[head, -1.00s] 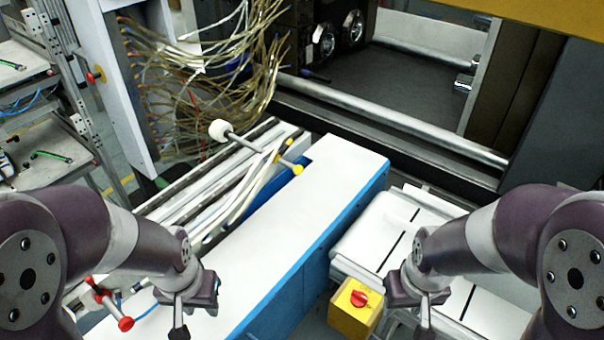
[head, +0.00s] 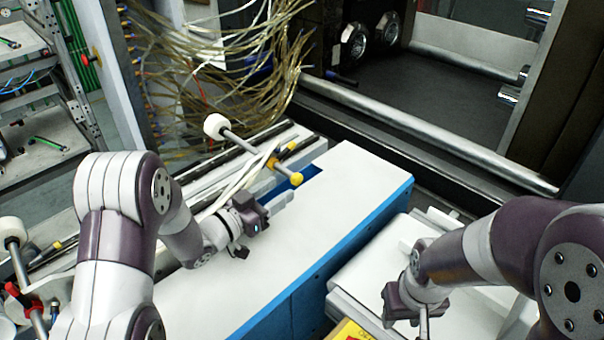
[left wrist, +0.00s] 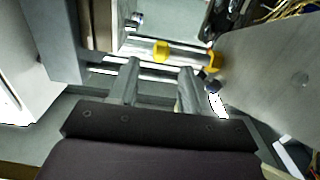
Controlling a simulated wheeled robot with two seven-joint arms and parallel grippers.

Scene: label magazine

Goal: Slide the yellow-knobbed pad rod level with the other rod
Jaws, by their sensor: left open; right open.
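The yellow-knobbed rod (head: 252,147) lies across the rails of the white-topped machine. It has a white round pad at its upper-left end and a yellow knob (head: 296,179) at its lower-right end. Another rod (head: 20,268) with a white pad and red fittings shows at the left edge, partly hidden by my left arm. My left gripper (head: 256,228) is open beside the rails, just short of the yellow knob. In the left wrist view, yellow parts (left wrist: 161,51) on a silver bar appear beyond the spread fingers (left wrist: 160,72). My right gripper (head: 424,326) is open and empty.
The white machine top (head: 345,195) is clear right of the left gripper. A pale conveyor (head: 375,262) lies under the right gripper, near a yellow box (head: 347,330). Tangled tubes (head: 220,70) hang behind the rails. A long metal roller (head: 430,135) crosses the back.

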